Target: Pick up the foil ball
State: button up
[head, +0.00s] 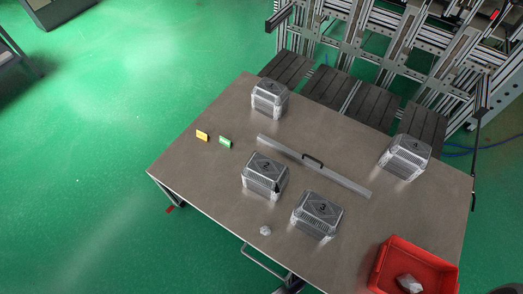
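A small crumpled silver foil ball (265,230) lies on the table (205,175) near its front edge, in front of the box marked 2 and left of the box marked 3. Nothing touches it. Another crumpled silvery piece (408,284) lies inside the red bin (396,250) at the lower right; whether it is also foil is hard to tell. My gripper is not in view, so its opening and its place relative to the ball do not show.
Silver lidded boxes stand around the table: one at the back left (269,98), box 2 (265,176), box 3 (317,215) and one at right (405,157). A long handled bar (340,180) lies between them. Yellow (202,135) and green (225,142) blocks sit left.

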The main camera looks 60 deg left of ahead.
aim_at(265, 230)
jog(key=u, duration=0.45)
jog(key=l+u, duration=0.1)
jog(key=u, duration=0.8)
jog(key=k+u, duration=0.1)
jog(key=u, duration=0.8)
jog(key=j+z, duration=0.1)
jog(key=z, duration=0.6)
jog(key=k+j+z, duration=0.25)
jog(key=j, duration=0.3)
jog(key=k+j+z, duration=0.3)
jog(key=j, duration=0.2)
jog(key=k+j+z, duration=0.25)
jog(key=j, duration=0.2)
jog(key=k+j, duration=0.2)
jog(key=j, duration=0.2)
